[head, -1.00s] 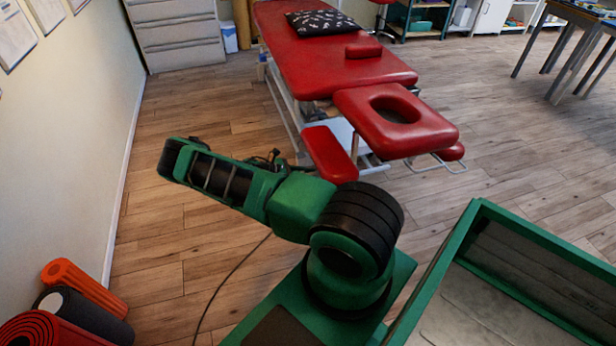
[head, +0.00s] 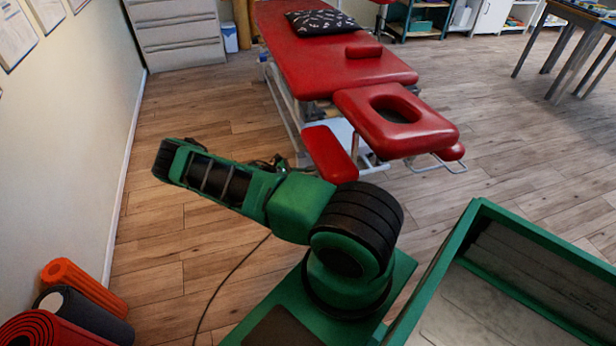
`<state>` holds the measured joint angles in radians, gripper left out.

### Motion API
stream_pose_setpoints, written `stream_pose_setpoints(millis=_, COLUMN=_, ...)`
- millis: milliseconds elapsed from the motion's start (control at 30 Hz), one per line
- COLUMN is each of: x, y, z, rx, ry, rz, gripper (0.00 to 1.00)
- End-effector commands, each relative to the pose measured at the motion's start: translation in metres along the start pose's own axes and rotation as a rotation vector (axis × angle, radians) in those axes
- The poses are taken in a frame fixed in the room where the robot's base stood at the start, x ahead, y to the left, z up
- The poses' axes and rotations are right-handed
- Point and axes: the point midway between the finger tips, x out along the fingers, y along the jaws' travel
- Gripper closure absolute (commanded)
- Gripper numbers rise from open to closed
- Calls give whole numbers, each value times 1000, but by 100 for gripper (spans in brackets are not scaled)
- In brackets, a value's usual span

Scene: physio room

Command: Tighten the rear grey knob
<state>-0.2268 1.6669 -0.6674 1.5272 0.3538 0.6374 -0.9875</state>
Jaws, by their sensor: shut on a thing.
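The red treatment table (head: 338,62) stands ahead with its face-hole headrest (head: 398,118) towards me and a red arm pad (head: 329,153) hanging lower at its near left. I cannot make out any grey knob, rear or other. My arm reaches left across the picture. Only a small dark part of my gripper (head: 268,163) shows above the arm, beside the table's near left legs. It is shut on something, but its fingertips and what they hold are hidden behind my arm.
A patterned black cushion (head: 322,23) and a small red bolster (head: 363,51) lie on the table. Grey drawers (head: 178,33) stand at the back left. The wooden floor left of the table is clear.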

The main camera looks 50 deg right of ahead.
Motion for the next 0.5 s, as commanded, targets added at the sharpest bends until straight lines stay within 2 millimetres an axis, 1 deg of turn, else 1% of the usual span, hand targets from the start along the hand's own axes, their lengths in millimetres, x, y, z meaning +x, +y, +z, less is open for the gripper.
stream_pose_setpoints(millis=33, x=-1, y=2, z=0, rx=40, ry=1, rz=23, gripper=100)
stream_pose_setpoints(millis=500, x=-1, y=4, z=0, rx=453, ry=2, rz=196, gripper=100)
